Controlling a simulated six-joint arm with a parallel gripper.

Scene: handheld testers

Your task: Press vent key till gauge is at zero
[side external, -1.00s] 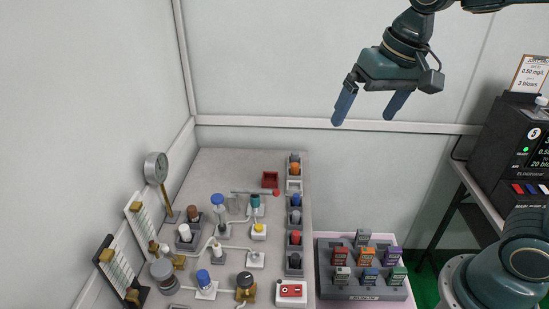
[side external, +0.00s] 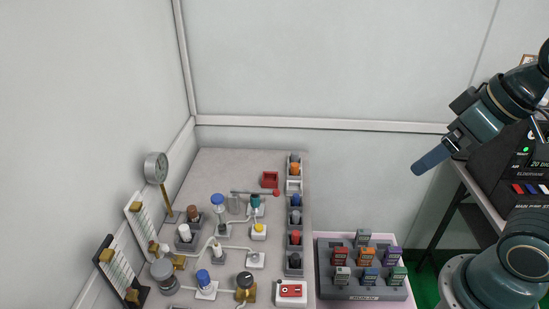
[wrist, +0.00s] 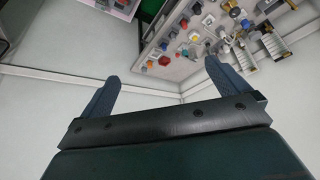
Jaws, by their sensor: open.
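The round gauge (side external: 156,167) stands on a brass stem at the left of the grey bench; its needle is too small to read. No key is legibly marked as the vent key. Candidates on the bench include a yellow button (side external: 259,231) on a white block and a white box with a red panel (side external: 291,290). My gripper (side external: 427,163) is high at the right, well away from the bench, tilted down to the left. In the wrist view my gripper (wrist: 162,72) is open and empty, its two blue fingers wide apart.
A rack of coloured handheld testers (side external: 364,271) sits right of the bench. A dark machine (side external: 527,160) stands on a table at the far right. Several valves, capped bottles and tubes crowd the bench (side external: 235,165). The air above it is clear.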

